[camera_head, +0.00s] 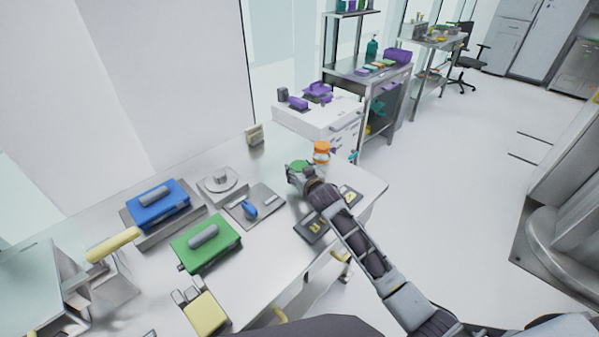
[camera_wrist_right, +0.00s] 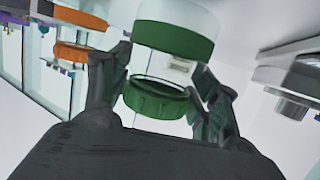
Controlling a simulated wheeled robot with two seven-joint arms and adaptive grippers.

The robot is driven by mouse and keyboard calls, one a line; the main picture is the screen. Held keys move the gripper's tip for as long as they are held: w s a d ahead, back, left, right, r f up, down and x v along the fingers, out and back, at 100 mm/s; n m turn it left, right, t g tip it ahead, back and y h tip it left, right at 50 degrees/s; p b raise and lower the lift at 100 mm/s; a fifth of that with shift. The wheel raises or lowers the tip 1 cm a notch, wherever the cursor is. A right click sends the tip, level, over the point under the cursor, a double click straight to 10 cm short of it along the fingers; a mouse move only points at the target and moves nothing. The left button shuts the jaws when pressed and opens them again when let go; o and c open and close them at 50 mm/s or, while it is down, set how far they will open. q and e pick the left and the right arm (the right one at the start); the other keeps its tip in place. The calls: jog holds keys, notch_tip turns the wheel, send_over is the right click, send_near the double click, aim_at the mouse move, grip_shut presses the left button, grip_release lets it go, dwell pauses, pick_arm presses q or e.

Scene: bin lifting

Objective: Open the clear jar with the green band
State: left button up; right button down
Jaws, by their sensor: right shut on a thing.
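The clear jar with the green band shows in the right wrist view, which looks upside down; its green band (camera_wrist_right: 175,38) is at the top. A green lid (camera_wrist_right: 158,99) is between the fingers of my right gripper (camera_wrist_right: 158,97), which is shut on it. A pale space lies between band and lid; I cannot tell whether it is clear glass or an open gap. In the head view my right gripper (camera_head: 297,175) is at the table's far right part, with the green top (camera_head: 299,164) beside it. The jar's body is mostly hidden there. My left gripper is not in view.
An orange-banded jar (camera_head: 321,147) stands just behind my right gripper. A dark tray (camera_head: 316,230) lies in front. A scale (camera_head: 222,181), a plate with a blue item (camera_head: 250,209), a green box (camera_head: 207,242) and a blue box (camera_head: 158,205) are leftward.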

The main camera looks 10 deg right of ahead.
jog(key=shift+f, duration=0.15)
jog(key=shift+f, duration=0.15)
jog(key=shift+c, duration=1.9)
grip_release()
jog(key=v, duration=1.2)
